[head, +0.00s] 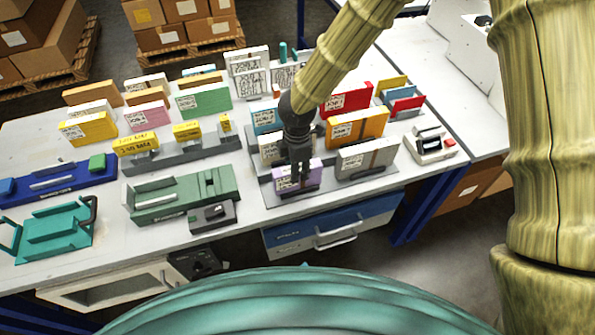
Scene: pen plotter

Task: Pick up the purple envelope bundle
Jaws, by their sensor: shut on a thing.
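The purple envelope bundle (314,175) stands upright at the front left of a grey stepped rack (345,184) on the table. It has a white label with dark print on its face. My gripper (300,172) points down from above and is shut on the bundle's upper part. The fingers cover some of its top and middle. I cannot tell whether its lower edge touches the rack.
A grey bundle (366,157) stands close on the right, an orange one (358,127) and a white one (270,150) behind. A green tray (180,199) lies to the left. The table's front edge is near, above a blue drawer (335,223).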

